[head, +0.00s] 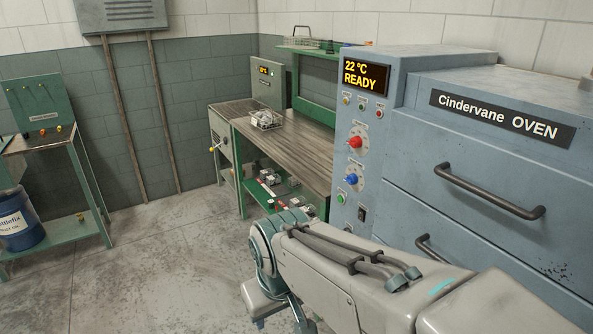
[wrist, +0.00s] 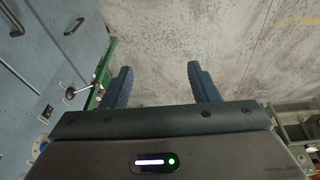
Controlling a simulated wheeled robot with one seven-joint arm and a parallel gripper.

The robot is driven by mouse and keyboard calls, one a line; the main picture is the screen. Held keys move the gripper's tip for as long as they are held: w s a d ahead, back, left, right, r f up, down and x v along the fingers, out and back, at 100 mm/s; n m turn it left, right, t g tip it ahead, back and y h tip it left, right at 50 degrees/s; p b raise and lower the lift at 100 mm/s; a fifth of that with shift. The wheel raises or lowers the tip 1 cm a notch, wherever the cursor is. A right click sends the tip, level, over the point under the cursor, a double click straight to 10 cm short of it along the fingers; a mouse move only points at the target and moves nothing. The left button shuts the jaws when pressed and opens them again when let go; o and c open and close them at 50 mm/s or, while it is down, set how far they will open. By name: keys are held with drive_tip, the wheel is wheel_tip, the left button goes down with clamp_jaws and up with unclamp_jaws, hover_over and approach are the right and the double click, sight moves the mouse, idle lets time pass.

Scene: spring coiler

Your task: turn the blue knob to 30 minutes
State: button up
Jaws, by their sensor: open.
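The blue knob (head: 351,180) is on the oven's grey-blue control panel in the head view, below a red knob (head: 355,142). Its scale marks are too small to read, so I cannot tell its setting. My gripper (wrist: 159,70) is open and empty in the wrist view, its two dark blue fingers apart over bare concrete floor. In the head view my arm spans the lower middle, and my gripper's fingers cannot be made out there.
The oven display (head: 364,76) reads 22 °C READY. A green button (head: 341,198) and a black switch (head: 362,214) sit below the blue knob. A drawer handle (head: 490,190) juts out at right. A green-framed workbench (head: 290,140) stands left of the oven.

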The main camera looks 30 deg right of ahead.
drive_tip(key=w+d+f+n+g+h+b, duration=0.25)
drive_tip(key=w+d+n+h+b, duration=0.45)
drive_tip(key=w+d, duration=1.2)
drive_tip(key=n+h+b, duration=0.1)
drive_tip(key=n+h, duration=0.7)
drive_tip(key=h, duration=0.3)
approach(347, 181)
drive_tip(key=d, duration=0.9)
drive_tip(key=shift+w+d+r+p, duration=0.15)
drive_tip(key=shift+r+p, duration=0.05)
drive_tip(key=shift+p, duration=0.15)
drive_tip(key=c, duration=0.9)
